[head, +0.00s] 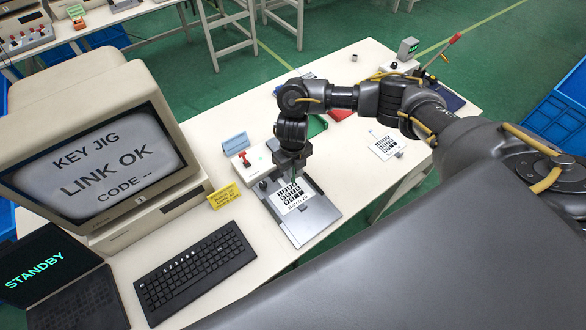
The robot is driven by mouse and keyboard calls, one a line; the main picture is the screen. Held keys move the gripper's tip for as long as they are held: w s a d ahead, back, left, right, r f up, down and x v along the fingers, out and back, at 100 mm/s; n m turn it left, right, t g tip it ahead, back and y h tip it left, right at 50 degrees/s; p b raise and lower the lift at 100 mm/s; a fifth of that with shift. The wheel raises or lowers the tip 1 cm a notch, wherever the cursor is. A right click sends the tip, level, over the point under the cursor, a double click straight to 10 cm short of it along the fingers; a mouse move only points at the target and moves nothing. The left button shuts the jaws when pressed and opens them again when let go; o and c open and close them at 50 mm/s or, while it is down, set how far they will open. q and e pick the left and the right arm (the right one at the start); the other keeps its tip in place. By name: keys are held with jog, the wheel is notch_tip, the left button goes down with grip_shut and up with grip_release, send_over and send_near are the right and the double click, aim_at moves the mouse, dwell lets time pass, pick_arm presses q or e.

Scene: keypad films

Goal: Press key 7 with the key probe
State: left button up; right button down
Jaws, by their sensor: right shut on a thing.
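A white keypad film (300,205) printed with black keys lies on a grey jig plate (316,218) near the middle of the table. My right gripper (292,171) points down over the film's upper edge, shut on the key probe (294,181). Only a thin, greenish lower part of the probe shows; the jaws hide the rest. I cannot tell whether its tip touches the film or which key is under it. Key 7 is too small to make out. The monitor (105,165) reads "KEY JIG, LINK OK, CODE --". My left gripper is not in view.
A black keyboard (195,272) lies left of the jig, and a yellow sign (223,196) stands between monitor and jig. A small red-handled device (244,160) and a blue sign (236,143) stand behind. Another keypad film (384,145) lies right. A dark laptop (55,280) shows "STANDBY".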

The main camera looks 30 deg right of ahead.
aim_at(293, 180)
jog(key=shift+f+b, duration=2.7)
jog(key=shift+f, duration=0.45)
jog(key=shift+f+b, duration=0.3)
jog(key=shift+r, duration=0.1)
notch_tip(293, 180, up, 6)
jog(key=p, duration=0.5)
